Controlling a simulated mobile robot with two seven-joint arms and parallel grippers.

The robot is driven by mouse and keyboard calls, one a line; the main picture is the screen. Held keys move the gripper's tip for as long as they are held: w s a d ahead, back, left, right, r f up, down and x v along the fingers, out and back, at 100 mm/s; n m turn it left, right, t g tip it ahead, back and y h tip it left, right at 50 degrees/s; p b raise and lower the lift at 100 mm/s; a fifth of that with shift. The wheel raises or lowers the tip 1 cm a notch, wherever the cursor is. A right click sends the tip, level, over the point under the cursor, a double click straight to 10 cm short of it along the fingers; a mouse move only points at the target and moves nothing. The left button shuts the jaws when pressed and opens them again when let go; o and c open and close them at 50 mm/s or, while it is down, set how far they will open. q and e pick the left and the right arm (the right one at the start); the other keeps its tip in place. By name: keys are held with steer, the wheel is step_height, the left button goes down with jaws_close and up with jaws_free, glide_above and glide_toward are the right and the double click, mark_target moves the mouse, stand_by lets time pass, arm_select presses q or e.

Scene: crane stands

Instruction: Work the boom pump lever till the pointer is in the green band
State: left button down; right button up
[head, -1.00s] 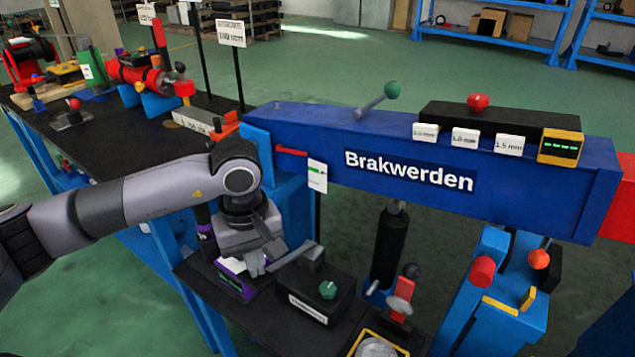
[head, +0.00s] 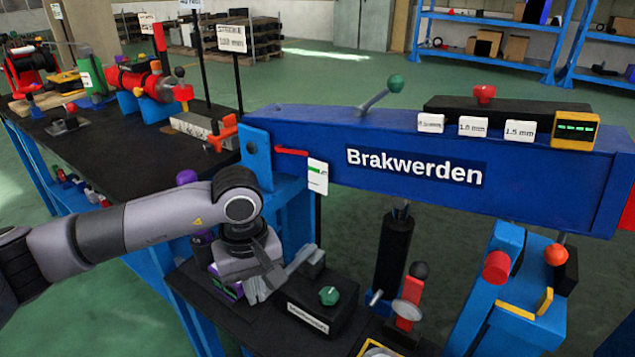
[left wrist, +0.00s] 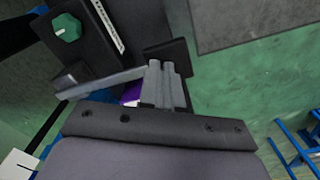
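The blue boom (head: 270,125) reads "Brakwerden". A red pointer (head: 291,151) at its left end has its tip beside the top of a white card (head: 318,187), above the card's green band (head: 318,169). A grey lever (head: 305,256) rises from a dark block beside the black box (head: 325,298) with a green knob. My left gripper (head: 266,288) is at the lever's free end. In the left wrist view, its fingers (left wrist: 163,82) are close together and the lever (left wrist: 100,84) runs up to their left side. Whether it lies between them is hidden. My right gripper is not in view.
A black cylinder (head: 392,255) stands under the boom. A red lever with a black ball (head: 408,312) stands right of the box. A purple-and-black item (head: 222,285) sits close below my left gripper. Green floor is free at the lower left.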

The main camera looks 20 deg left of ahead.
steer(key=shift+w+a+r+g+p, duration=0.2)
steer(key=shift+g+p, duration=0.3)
steer(key=shift+p, duration=1.8)
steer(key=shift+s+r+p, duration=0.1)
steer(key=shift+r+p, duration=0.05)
steer(key=shift+p, duration=0.15)
arm_select(q)
step_height(320, 180, up, 9)
steer(key=shift+w+r, duration=0.15)
steer(key=shift+w, duration=0.05)
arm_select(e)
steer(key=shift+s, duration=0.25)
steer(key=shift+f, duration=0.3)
arm_select(q)
steer(key=shift+r, duration=0.1)
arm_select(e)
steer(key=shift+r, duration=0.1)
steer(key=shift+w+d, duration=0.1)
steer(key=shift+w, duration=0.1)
